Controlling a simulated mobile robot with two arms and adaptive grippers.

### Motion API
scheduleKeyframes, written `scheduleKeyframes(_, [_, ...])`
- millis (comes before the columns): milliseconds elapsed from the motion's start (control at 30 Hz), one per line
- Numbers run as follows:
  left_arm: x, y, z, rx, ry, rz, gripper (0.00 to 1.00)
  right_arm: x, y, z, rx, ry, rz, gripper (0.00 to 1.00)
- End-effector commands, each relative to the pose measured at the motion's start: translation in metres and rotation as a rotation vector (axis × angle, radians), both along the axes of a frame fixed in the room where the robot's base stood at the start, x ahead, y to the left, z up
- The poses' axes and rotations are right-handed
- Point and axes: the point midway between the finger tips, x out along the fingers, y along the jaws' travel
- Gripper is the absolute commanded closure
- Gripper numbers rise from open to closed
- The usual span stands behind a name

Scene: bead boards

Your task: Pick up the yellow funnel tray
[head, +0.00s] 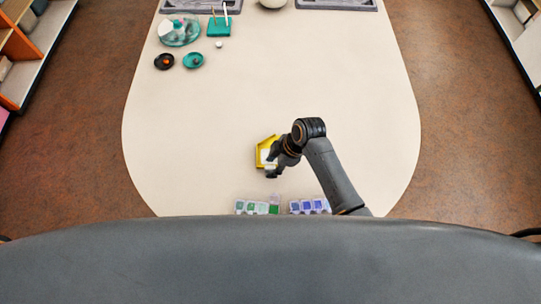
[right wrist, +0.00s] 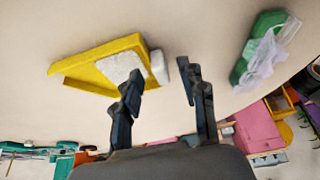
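In the right wrist view my right gripper (right wrist: 158,73) is open, fingers apart. My left gripper is not in view.
Clear bead boxes with green beads (head: 251,207) and blue beads (head: 309,206) stand at the near edge. The table's middle is clear.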

Motion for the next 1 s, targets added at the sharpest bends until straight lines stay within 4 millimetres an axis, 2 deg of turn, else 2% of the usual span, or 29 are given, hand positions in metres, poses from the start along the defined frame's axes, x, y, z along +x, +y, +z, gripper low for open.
scheduleKeyframes(33, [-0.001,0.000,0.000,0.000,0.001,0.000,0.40,0.000,0.000,0.000,0.000,0.000,0.000,0.72])
scheduleKeyframes(167, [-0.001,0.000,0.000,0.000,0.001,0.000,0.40,0.000,0.000,0.000,0.000,0.000,0.000,0.99])
scheduleKeyframes(200, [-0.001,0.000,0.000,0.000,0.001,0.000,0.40,0.000,0.000,0.000,0.000,0.000,0.000,1.00])
scheduleKeyframes(667, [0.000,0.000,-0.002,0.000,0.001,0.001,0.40,0.000,0.000,0.006,0.000,-0.001,0.001,1.00])
scheduleKeyframes(867, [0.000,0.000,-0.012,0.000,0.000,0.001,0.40,0.002,0.000,0.030,0.001,-0.007,0.002,1.00])
scheduleKeyframes(1000, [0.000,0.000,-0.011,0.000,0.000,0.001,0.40,-0.023,0.005,0.058,0.002,-0.003,0.004,1.00])
